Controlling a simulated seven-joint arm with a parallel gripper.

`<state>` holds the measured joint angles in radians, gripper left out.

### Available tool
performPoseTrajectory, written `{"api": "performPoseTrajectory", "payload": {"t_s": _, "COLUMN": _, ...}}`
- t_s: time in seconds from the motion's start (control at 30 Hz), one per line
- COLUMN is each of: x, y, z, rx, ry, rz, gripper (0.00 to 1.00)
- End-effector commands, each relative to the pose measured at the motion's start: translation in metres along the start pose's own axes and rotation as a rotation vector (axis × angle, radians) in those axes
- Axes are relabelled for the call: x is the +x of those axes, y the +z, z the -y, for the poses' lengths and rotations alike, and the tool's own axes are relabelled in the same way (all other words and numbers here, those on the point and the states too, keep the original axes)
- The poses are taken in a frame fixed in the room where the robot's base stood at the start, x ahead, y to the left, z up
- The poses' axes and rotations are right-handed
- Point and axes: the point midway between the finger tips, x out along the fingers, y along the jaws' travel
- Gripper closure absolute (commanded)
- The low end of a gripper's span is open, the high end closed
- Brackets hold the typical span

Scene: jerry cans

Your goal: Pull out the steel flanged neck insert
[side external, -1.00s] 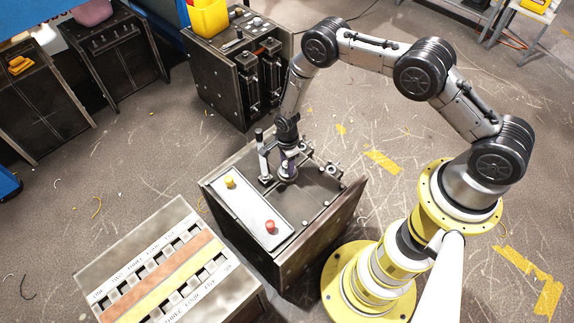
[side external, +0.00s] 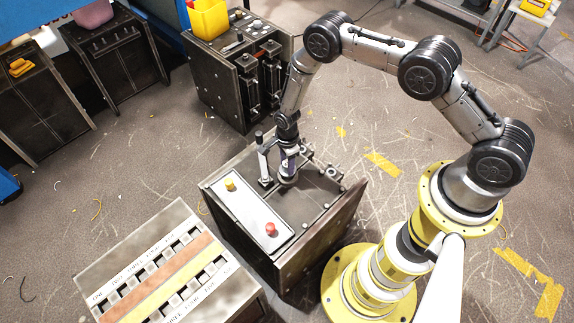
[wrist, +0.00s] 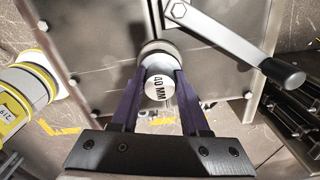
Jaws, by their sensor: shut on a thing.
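In the side view my gripper (side external: 288,172) points down at the top of the dark metal box (side external: 318,235). The insert is mostly hidden there by the fingers. A wider round rim shows just beyond the fingertips at the box top. I cannot tell whether the insert is seated or slightly raised.
A lever with a black knob (wrist: 284,73) stands close beside the insert. A white panel with a yellow button (side external: 230,183) and a red button (side external: 271,229) lies on the box top. A labelled box (side external: 165,270) stands at front left. Bolt fittings (side external: 333,172) sit right of my gripper.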

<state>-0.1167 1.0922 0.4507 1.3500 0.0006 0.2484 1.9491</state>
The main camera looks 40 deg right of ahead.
Motion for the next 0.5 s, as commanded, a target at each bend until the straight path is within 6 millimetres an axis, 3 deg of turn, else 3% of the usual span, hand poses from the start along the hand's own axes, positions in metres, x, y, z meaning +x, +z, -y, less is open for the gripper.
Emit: {"api": "performPoseTrajectory", "payload": {"t_s": 0.5, "x": -0.024, "y": 0.000, "z": 0.001, "rx": 0.000, "ry": -0.001, "rz": 0.000, "gripper": 1.00}}
